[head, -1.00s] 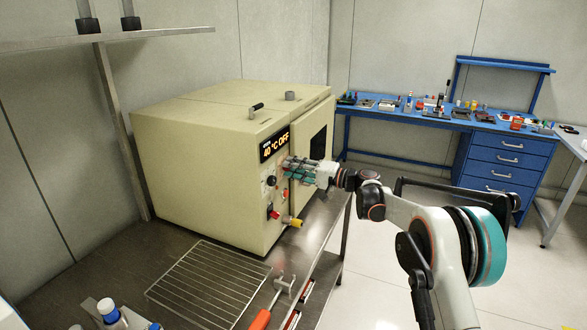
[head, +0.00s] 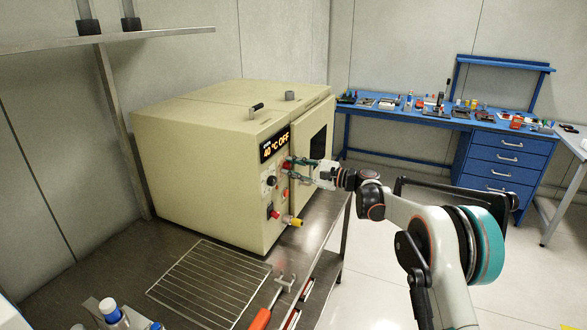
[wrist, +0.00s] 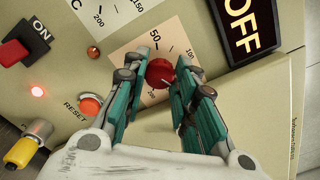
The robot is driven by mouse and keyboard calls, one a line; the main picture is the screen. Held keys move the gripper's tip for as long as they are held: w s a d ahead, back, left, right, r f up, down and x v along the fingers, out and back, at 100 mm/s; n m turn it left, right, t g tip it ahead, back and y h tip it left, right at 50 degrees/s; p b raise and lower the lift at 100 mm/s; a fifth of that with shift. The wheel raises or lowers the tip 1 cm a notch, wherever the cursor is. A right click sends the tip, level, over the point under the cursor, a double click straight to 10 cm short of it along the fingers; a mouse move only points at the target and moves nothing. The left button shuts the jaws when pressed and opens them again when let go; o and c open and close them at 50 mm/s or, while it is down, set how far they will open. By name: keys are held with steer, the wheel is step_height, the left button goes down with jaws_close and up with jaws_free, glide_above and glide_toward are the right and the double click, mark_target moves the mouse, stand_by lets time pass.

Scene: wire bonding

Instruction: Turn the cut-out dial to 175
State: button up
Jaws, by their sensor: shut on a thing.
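The red cut-out dial (wrist: 160,73) is a round knob on a pale scale plate on the oven front. The numbers 50, 100 and 200 show around it; its pointer setting cannot be read. My gripper (wrist: 161,72) has its two teal fingers on either side of the dial and is shut on it. The head view shows my gripper (head: 289,170) at the oven's control panel, below the lit display (head: 275,145), which reads 40 °C OFF. The fingers partly hide the scale in the wrist view.
The red ON switch (wrist: 14,52), the lit orange-red RESET button (wrist: 89,105) and a yellow-tipped fitting (wrist: 20,153) are near the gripper. A wire rack (head: 208,284) lies on the steel bench. The blue workbench (head: 440,122) stands well behind.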

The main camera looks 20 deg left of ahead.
steer(key=m, duration=0.6)
steer(key=shift+m, duration=0.4)
stand_by(0.4)
steer(key=o, duration=0.8)
steer(key=shift+w, duration=0.1)
steer(key=shift+d, duration=0.1)
steer(key=d, duration=0.8)
steer(key=s+d, duration=0.1)
steer(key=d, duration=0.3)
